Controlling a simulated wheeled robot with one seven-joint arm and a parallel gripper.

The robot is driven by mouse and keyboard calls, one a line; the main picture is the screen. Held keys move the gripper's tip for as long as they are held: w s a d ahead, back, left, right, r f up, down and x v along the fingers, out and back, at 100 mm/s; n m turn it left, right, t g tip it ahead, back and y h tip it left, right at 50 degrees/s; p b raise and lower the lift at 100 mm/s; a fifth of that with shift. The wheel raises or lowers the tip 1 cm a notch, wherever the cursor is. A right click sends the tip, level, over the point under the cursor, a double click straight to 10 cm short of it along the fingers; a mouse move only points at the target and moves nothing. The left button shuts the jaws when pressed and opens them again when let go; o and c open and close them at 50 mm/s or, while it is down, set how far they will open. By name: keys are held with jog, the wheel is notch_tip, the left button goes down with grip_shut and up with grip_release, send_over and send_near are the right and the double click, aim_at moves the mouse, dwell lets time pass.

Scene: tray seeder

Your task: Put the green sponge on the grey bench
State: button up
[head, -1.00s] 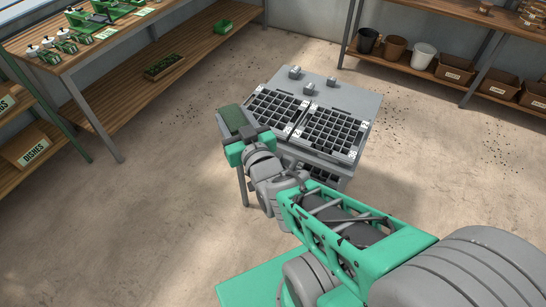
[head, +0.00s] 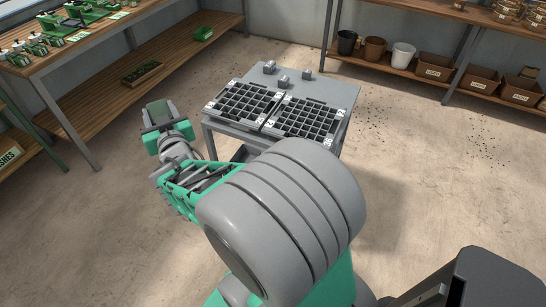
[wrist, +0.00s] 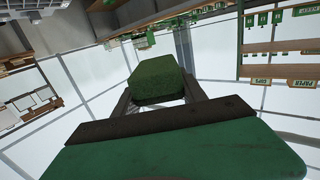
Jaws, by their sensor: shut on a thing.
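My gripper (head: 160,124) is shut on the green sponge (head: 157,109) and holds it in the air to the left of the bench. In the wrist view the sponge (wrist: 158,80) sits between the two fingers, beyond the green gripper body. The grey bench (head: 338,91) stands at the centre of the head view, apart from the sponge. My arm hides part of its front and lower side.
Two black cell trays (head: 245,101) (head: 303,118) cover much of the bench top, with small grey blocks (head: 270,68) behind them. A wooden workbench (head: 85,42) stands at left. Pots and brown boxes (head: 435,67) line a shelf at back right. The floor between is open.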

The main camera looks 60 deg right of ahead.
jog(key=s+d+f+m+g+h+b, duration=0.2)
jog(key=d+f+m+g+h+b, duration=0.35)
jog(key=d, duration=0.65)
jog(key=s+d+f+m+g+h+b, duration=0.25)
jog(key=s+d+g+b, duration=0.2)
jog(key=s+d, duration=0.35)
jog(key=s+d+f+m+g+h+b, duration=0.1)
jog(key=s+d+f+m+g+b, duration=0.3)
jog(key=d, duration=0.6)
jog(key=shift+n+t, duration=0.6)
jog(key=s+d+f, duration=0.2)
jog(key=s+f, duration=0.1)
jog(key=s+d+f+b, duration=0.1)
jog(key=s+d+f, duration=0.2)
jog(key=f, duration=0.1)
jog(key=s+d+f, duration=0.3)
jog(key=f, duration=0.1)
jog(key=shift+d+b, duration=0.1)
jog(key=shift+b, duration=0.25)
jog(key=shift+f, duration=0.3)
jog(key=shift+f, duration=0.1)
jog(key=shift+f+b, duration=0.3)
jog(key=shift+b, duration=0.2)
